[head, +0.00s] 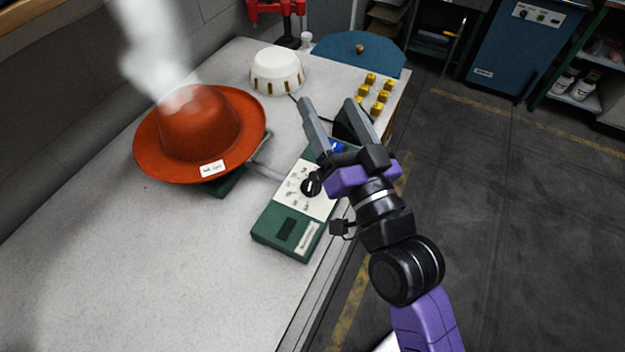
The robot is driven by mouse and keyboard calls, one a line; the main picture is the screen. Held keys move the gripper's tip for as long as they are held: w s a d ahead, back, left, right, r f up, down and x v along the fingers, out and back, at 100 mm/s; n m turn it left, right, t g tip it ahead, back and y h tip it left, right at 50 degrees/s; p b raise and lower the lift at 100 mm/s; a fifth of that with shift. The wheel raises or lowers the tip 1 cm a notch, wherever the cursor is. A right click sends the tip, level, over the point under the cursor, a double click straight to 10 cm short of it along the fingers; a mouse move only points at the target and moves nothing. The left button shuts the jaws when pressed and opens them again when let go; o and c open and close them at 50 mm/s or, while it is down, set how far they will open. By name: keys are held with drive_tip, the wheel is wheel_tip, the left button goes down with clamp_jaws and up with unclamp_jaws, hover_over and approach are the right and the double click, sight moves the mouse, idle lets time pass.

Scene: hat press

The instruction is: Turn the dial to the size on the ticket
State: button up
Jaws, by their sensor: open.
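The dial (311,187) is a black knob on the white face of a green control box (268,230) on the bench. Marks ring the dial, but they are too small to read. The ticket (212,168) is a small white label on the front brim of an orange hat (198,125); its writing is too small to read. My gripper (328,105) is open and empty. Its two fingers point toward the back of the bench, above and beyond the dial. My wrist hides part of the box's right side, where a blue part shows.
Steam (155,50) rises over the hat. A white ribbed dome (277,72), several yellow blocks (378,92) and a blue rounded board (350,50) stand at the back. A red clamp (275,8) is behind. The front left of the bench (150,270) is clear.

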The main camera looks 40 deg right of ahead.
drive_tip(key=w+d+r+n+t+y+b, duration=0.1)
drive_tip(key=w+r+n+y+b, duration=0.2)
drive_tip(key=w+r, duration=0.45)
drive_tip(key=n+g+y+b, duration=0.1)
drive_tip(key=n+g+y, duration=0.5)
drive_tip(key=n+g, duration=0.9)
approach(310, 181)
drive_tip(key=w+m+g, duration=0.2)
drive_tip(key=shift+b+x, duration=0.75)
drive_tip(key=shift+x, duration=3.3)
drive_tip(key=shift+s, duration=0.1)
drive_tip(key=c, duration=1.4)
drive_tip(key=shift+o, duration=0.2)
